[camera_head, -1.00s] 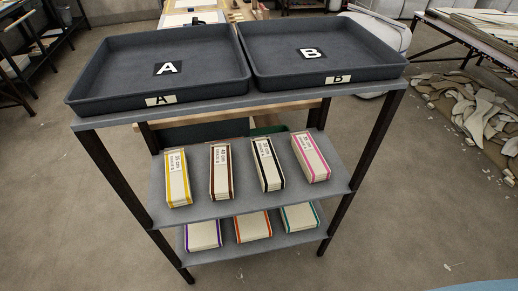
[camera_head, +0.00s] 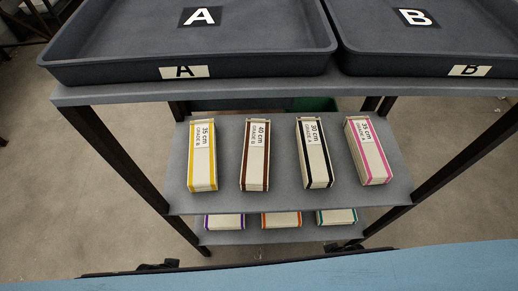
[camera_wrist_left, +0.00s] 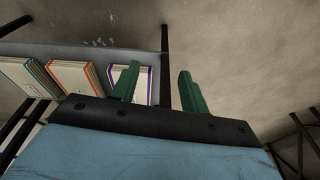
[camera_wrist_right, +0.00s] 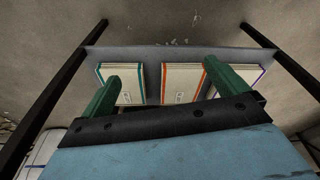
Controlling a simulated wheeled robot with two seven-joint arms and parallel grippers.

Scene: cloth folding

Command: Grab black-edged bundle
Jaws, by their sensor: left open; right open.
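The black-edged bundle (camera_head: 314,160) is a pale block with black edges and a white label reading 30 cm. It lies on the rack's middle shelf (camera_head: 285,199), third from the left. The brown-edged bundle (camera_head: 255,160) is to its left and the pink-edged bundle (camera_head: 369,155) to its right, with gaps between. My left gripper (camera_wrist_left: 158,74) is open with green fingers, and no bundle is held. My right gripper (camera_wrist_right: 160,72) is open and wider apart, also empty. The wrist views show lower-shelf bundles beyond the fingers; the black-edged bundle is not seen there.
A yellow-edged bundle (camera_head: 202,160) lies at the left of the middle shelf. Below are purple-edged (camera_head: 224,221), orange-edged (camera_head: 281,219) and teal-edged (camera_head: 337,217) bundles. Tray A (camera_head: 190,71) and tray B (camera_head: 430,71) sit above. Dark posts (camera_head: 118,155) flank the shelves.

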